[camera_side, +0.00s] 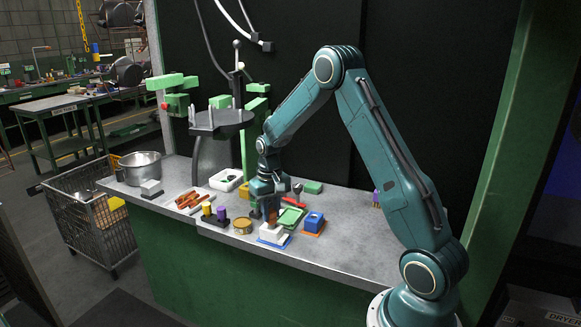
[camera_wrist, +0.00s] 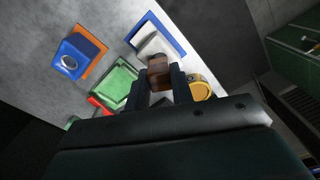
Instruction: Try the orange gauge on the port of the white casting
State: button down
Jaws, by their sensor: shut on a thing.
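The white casting (camera_side: 270,233) sits on a blue mat (camera_side: 273,243) near the front edge of the bench. In the wrist view the white casting (camera_wrist: 153,46) is just beyond my fingertips, on its blue mat (camera_wrist: 170,29). My gripper (camera_side: 270,205) points down over the casting and is shut on the brownish-orange gauge (camera_wrist: 158,70). The gauge (camera_side: 272,217) hangs upright at or just above the casting's top. The port is hidden behind the gauge, and I cannot tell whether the gauge's end is inside it.
A blue casting (camera_side: 314,220) on an orange mat stands close to the right. A dark rack (camera_side: 215,217) holds yellow and purple gauges. A metal pot (camera_side: 140,168) stands at the far left.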

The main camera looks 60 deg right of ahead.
jog(key=shift+f, duration=0.75)
dwell(1.8)
jog(key=shift+r, duration=0.2)
jog(key=shift+r, duration=3.25)
jog(key=shift+s, duration=0.1)
